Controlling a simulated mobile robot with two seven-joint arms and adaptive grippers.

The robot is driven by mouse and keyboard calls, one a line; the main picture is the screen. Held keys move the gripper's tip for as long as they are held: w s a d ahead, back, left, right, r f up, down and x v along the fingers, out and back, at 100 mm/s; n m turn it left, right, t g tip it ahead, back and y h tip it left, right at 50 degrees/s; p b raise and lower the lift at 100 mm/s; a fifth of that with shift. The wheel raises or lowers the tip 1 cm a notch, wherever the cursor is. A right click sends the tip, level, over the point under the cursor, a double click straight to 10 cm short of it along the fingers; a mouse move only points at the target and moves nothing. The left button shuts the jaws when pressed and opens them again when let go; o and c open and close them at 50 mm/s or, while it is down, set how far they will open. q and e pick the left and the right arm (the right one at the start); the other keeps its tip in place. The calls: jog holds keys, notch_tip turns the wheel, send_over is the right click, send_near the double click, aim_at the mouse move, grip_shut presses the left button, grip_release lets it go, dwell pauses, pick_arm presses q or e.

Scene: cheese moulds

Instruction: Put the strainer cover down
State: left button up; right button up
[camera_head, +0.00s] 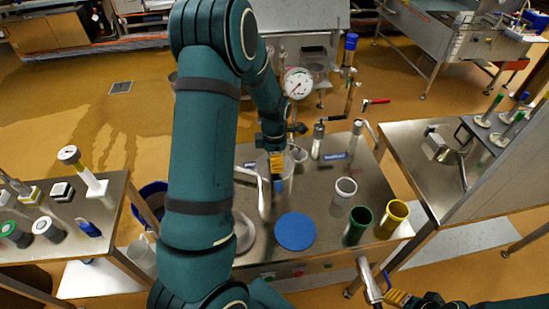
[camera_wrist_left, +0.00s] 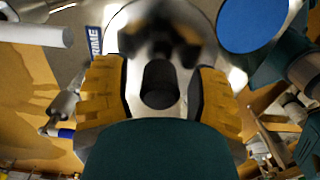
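In the head view my left gripper (camera_head: 275,172) points down over the middle of the steel table, at a pale, see-through round vessel (camera_head: 262,168). In the left wrist view a shiny round metal lid, which looks like the strainer cover (camera_wrist_left: 128,22), lies beyond the fingers. A dark knob (camera_wrist_left: 160,85) stands between my yellow left fingers (camera_wrist_left: 160,92), with a narrow gap on each side. The lid's far and lower parts are hidden, and I cannot tell exactly what it rests on. My right gripper (camera_head: 398,298) shows only in part at the bottom right, beside a steel handle (camera_head: 368,281).
A blue disc (camera_head: 295,231) lies on the table. White (camera_head: 343,197), green (camera_head: 357,226) and yellow (camera_head: 391,219) cups stand to the right. A gauge (camera_head: 297,83) and valves stand behind. Side tables (camera_head: 440,180) flank it.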

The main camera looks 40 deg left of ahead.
pick_arm(q)
jog(key=shift+r, duration=0.25)
notch_tip(320, 180, up, 12)
jog(key=p, duration=0.1)
jog(key=s+d+f+m+t+h, duration=0.1)
jog(key=s+d+f+m+h, duration=0.1)
jog(key=d+f+m, duration=1.3)
jog(key=s+d+f+m+h, duration=0.1)
jog(key=s+d+f+m, duration=0.2)
jog(key=s+d+m, duration=0.1)
jog(key=s+d+f+m+t+h, duration=0.1)
jog(key=s+d+f+m, duration=0.2)
jog(key=d+m, duration=0.4)
jog(key=s+d, duration=0.1)
jog(key=d, duration=0.1)
jog(key=shift+s+d, duration=0.25)
jog(key=shift+d, duration=0.05)
jog(key=shift+f, duration=0.15)
